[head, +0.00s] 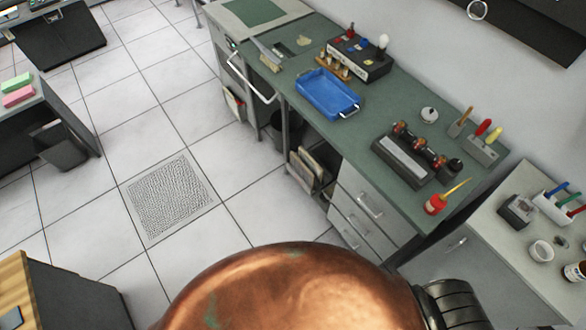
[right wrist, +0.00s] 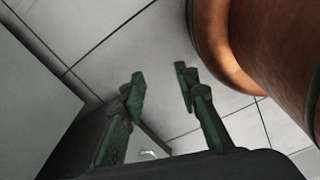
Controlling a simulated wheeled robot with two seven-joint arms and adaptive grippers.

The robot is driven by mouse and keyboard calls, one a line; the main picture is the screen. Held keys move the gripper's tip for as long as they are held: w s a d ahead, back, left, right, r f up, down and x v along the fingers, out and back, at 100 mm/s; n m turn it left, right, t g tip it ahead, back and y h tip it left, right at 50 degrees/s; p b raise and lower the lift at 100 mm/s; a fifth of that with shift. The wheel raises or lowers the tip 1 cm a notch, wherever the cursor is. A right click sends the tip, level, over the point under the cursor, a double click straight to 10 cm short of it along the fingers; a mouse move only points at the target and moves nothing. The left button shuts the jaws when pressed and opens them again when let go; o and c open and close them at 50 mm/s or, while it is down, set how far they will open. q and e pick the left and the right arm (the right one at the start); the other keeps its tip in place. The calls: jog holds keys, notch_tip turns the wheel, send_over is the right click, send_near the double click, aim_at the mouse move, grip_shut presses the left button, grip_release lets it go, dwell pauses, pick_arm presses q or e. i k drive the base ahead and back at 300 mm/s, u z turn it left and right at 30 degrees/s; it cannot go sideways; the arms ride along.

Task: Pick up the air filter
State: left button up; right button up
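I cannot pick out the air filter for certain in either view. Flat beige panels (head: 307,166) stand on edge in the open bay under the green bench, but I cannot tell what they are. My right gripper (right wrist: 160,76) shows in the right wrist view with its two dark green fingers apart and nothing between them. Bare tiled floor lies behind its fingertips. Neither gripper shows in the head view, and my left gripper is not in view.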

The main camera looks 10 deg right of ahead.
aim_at(303, 155)
jog(key=u, duration=0.6)
jog(key=i, duration=0.95)
jog(key=z, duration=2.6)
